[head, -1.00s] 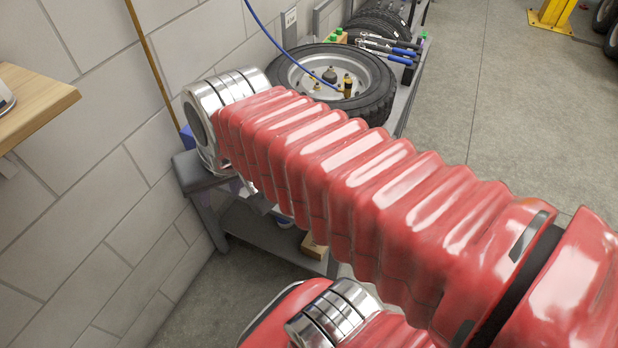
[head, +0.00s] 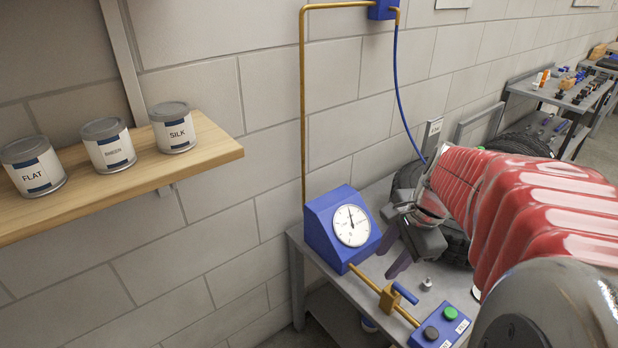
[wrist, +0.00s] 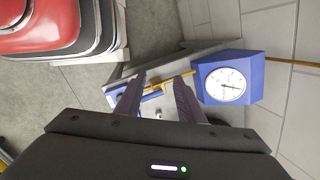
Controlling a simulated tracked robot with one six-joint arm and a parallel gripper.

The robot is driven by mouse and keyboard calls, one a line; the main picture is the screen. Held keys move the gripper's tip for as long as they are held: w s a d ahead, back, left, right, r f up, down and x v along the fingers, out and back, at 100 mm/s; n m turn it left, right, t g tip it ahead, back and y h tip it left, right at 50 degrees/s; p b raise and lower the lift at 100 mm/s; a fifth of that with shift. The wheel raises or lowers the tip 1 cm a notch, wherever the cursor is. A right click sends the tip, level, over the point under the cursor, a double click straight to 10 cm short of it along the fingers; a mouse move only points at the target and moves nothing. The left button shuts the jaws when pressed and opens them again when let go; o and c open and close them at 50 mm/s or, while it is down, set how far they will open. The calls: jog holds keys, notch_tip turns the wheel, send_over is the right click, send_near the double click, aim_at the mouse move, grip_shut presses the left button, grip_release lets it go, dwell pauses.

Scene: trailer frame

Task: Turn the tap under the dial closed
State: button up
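The dial (head: 352,225) has a white face with a black needle and sits in a blue housing on the bench. It also shows in the wrist view (wrist: 225,84). Below it a brass pipe runs forward to the tap (head: 391,299), a brass body with a blue lever (head: 405,293). The lever looks roughly in line with the pipe. My gripper (head: 390,257) is open and empty, above the bench, right of the dial and behind the tap, apart from both. In the wrist view its fingers (wrist: 160,78) frame part of the pipe; the lever is hard to make out there.
A blue button box (head: 441,326) with green and black buttons stands just in front of the tap. A small silver part (head: 426,284) lies beside it. A tyre (head: 408,182) lies behind my gripper. A wooden shelf (head: 215,150) with paint cans is at left.

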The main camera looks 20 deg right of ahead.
aim_at(412, 295)
jog(key=s+d+f+m+y, duration=0.1)
jog(key=s+d+f+m, duration=0.1)
jog(key=d+m, duration=0.4)
jog(key=s+d+f+m+t, duration=0.1)
jog(key=s+d+f+m, duration=0.1)
jog(key=d+f+m, duration=0.2)
jog(key=d+m, duration=0.3)
jog(key=d, duration=0.2)
jog(key=shift+s+d+f+m+y, duration=0.3)
jog(key=shift+d+f+y, duration=0.05)
jog(key=shift+y, duration=0.05)
jog(key=x, duration=1.3)
jog(key=shift+w+a+f, duration=0.2)
jog(key=shift+f, duration=0.1)
jog(key=shift+c, duration=0.5)
grip_shut()
